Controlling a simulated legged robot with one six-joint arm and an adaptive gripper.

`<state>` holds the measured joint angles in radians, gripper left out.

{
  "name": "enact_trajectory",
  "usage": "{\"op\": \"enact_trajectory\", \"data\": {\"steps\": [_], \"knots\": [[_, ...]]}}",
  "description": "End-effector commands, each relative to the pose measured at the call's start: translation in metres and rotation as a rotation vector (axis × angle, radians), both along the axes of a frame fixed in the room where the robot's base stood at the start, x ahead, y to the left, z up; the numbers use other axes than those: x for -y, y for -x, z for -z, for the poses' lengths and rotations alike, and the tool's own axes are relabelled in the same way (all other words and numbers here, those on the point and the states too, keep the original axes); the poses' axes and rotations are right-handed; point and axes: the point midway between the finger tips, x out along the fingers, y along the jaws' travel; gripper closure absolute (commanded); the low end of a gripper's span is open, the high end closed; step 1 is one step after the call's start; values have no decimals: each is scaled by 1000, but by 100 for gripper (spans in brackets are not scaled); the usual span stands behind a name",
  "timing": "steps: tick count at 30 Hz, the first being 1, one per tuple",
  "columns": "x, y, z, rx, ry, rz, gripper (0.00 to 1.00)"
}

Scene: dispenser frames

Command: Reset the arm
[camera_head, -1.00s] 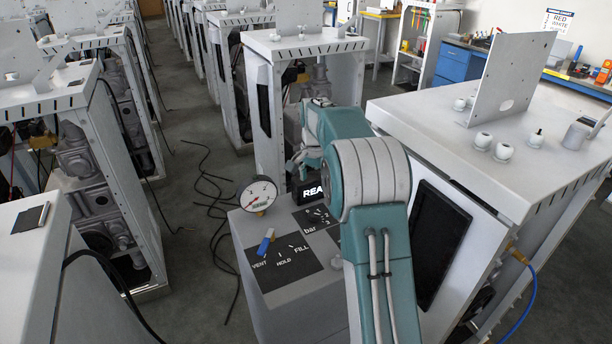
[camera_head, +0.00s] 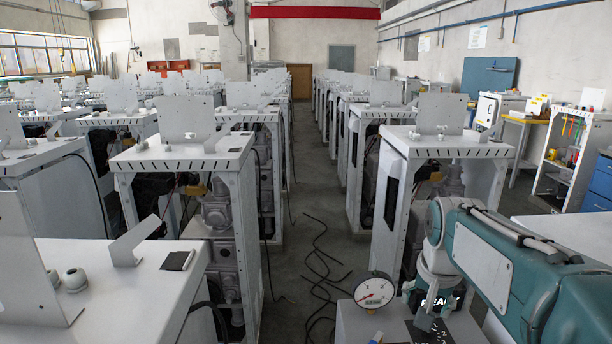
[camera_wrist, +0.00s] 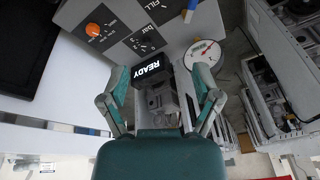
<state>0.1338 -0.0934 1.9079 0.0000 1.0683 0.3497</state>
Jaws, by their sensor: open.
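My teal arm (camera_head: 500,265) enters the head view at the lower right. My gripper (camera_head: 424,303) hangs over the control panel with the lit READY display (camera_head: 438,303). In the wrist view my gripper (camera_wrist: 160,76) is open, with its two fingers apart and nothing between them. The READY display (camera_wrist: 152,68) shows between and beyond the fingertips; whether they touch it I cannot tell. A round pressure gauge (camera_head: 374,291) stands left of the gripper. It also shows in the wrist view (camera_wrist: 203,54), near an orange knob (camera_wrist: 93,30) and a blue lever (camera_wrist: 190,12).
Rows of white dispenser frames (camera_head: 180,152) stand on both sides of a grey aisle (camera_head: 322,215). Loose black hoses (camera_head: 320,270) lie on the aisle floor. A tool rack (camera_head: 568,150) stands at the right.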

Motion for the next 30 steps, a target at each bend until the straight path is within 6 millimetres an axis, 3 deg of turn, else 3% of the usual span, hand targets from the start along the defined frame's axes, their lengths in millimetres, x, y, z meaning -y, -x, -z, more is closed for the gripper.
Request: {"op": "enact_trajectory", "data": {"steps": [1, 8, 16, 21, 30], "knots": [[-7, 17, -4, 21, 10, -37, 19], [-31, 83, -3, 101, 57, -206, 19], [-50, 153, 19, 190, 118, -389, 19], [-54, 173, 32, 220, 141, -451, 19], [-55, 176, 34, 222, 144, -461, 19]]}}
